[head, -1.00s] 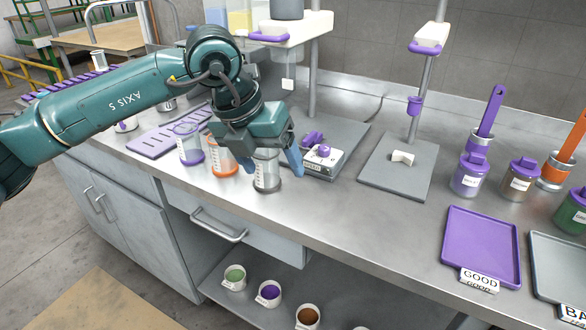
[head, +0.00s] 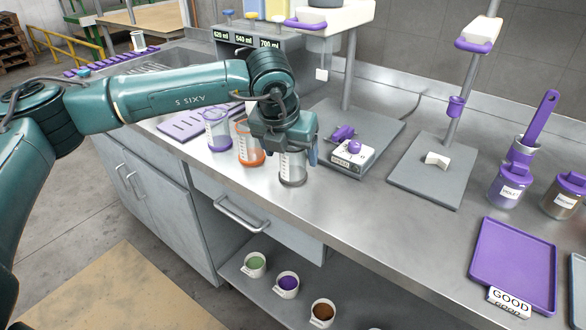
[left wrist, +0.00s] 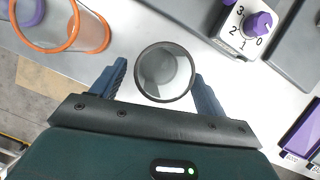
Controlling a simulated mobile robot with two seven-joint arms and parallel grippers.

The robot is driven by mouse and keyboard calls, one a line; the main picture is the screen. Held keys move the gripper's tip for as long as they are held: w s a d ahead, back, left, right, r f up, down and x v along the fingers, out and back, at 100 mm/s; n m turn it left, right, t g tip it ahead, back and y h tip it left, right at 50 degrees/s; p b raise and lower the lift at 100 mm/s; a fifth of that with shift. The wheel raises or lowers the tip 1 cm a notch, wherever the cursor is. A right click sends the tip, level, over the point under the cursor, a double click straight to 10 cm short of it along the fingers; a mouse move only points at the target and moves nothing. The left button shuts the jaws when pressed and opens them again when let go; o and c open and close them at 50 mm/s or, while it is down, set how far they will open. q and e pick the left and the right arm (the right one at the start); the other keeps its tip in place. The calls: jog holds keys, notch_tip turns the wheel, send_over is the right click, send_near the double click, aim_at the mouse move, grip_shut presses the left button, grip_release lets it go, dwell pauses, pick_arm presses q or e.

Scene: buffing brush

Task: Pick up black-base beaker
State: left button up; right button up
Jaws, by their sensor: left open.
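The black-base beaker (head: 292,169) is clear with a dark base and stands upright on the metal counter. In the left wrist view the beaker (left wrist: 165,72) shows from above, its round rim between the fingers. My left gripper (head: 292,150) is open over it, one blue finger to each side. In the left wrist view the open gripper (left wrist: 160,82) has a gap between each finger and the beaker. The gripper hides the beaker's upper part in the head view. My right gripper is not in view.
An orange-base beaker (head: 250,150) stands close on the left, with a purple-base beaker (head: 218,132) beyond it. A white control box with a purple knob (head: 353,153) is to the right. The counter's front edge (head: 330,240) is near.

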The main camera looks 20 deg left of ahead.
aim_at(293, 158)
pick_arm(q)
jog(key=x, duration=0.3)
jog(key=shift+w+f, duration=0.15)
jog(key=c, duration=1.1)
